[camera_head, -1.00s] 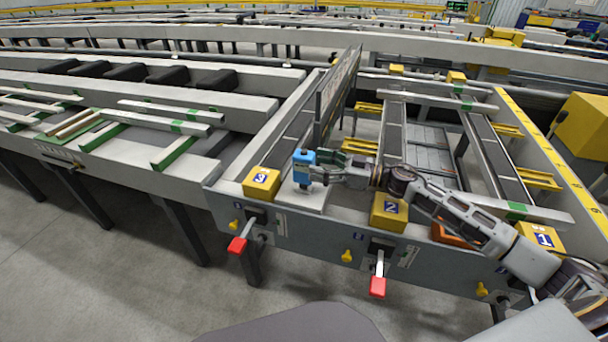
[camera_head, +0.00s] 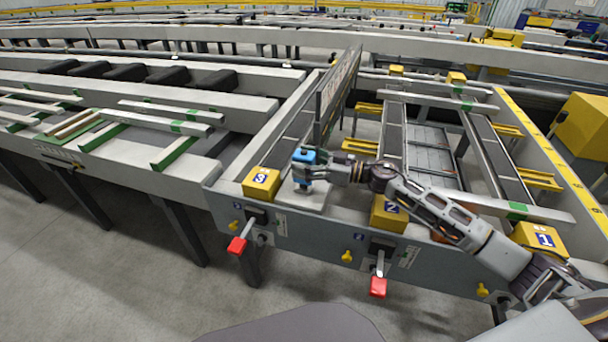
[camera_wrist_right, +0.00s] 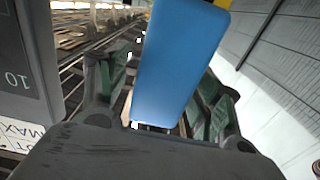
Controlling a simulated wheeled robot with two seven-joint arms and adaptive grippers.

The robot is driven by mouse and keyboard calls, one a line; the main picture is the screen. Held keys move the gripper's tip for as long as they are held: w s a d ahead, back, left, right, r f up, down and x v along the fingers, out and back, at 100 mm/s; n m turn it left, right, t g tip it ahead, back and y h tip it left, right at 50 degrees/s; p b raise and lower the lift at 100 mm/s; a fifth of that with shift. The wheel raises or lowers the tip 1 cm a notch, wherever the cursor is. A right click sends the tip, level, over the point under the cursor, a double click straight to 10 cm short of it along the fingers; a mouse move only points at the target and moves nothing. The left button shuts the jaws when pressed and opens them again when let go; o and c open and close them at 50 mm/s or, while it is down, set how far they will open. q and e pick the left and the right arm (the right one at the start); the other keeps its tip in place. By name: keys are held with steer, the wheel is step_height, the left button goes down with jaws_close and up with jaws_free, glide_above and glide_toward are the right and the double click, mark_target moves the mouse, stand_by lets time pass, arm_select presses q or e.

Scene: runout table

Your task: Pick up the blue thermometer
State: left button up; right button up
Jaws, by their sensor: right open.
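The blue thermometer (camera_head: 304,154) stands upright over a pale plate (camera_head: 312,201) on the near end of the table, between the yellow blocks marked 3 and 2. My right gripper (camera_head: 306,174) reaches it from the right, with its fingers around its lower part. In the right wrist view the blue body (camera_wrist_right: 180,70) lies between the two open, green-padded fingers (camera_wrist_right: 160,100). The fingers do not visibly close on it. The thermometer's lower part is partly hidden by the fingers. My left gripper is out of view.
Yellow block 3 (camera_head: 261,183) is close on the left and yellow block 2 (camera_head: 388,212) stands below my right arm. A tall grey panel (camera_head: 336,95) rises just behind. Red-handled levers (camera_head: 377,287) stick out of the front. Yellow block 1 (camera_head: 538,238) is at the right.

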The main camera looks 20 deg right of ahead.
mark_target(304, 151)
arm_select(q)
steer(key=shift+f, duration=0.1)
arm_select(e)
steer(key=c, duration=1.1)
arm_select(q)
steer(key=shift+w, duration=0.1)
arm_select(e)
steer(key=shift+r, duration=0.25)
steer(key=shift+r+p, duration=0.35)
steer(key=shift+r, duration=0.4)
step_height(304, 151, up, 5)
steer(key=shift+r+p, duration=0.2)
steer(key=shift+p, duration=0.65)
arm_select(q)
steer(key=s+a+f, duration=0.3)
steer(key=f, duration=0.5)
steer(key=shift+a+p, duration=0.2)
steer(key=shift+p, duration=0.15)
arm_select(e)
steer(key=shift+r, duration=1.4)
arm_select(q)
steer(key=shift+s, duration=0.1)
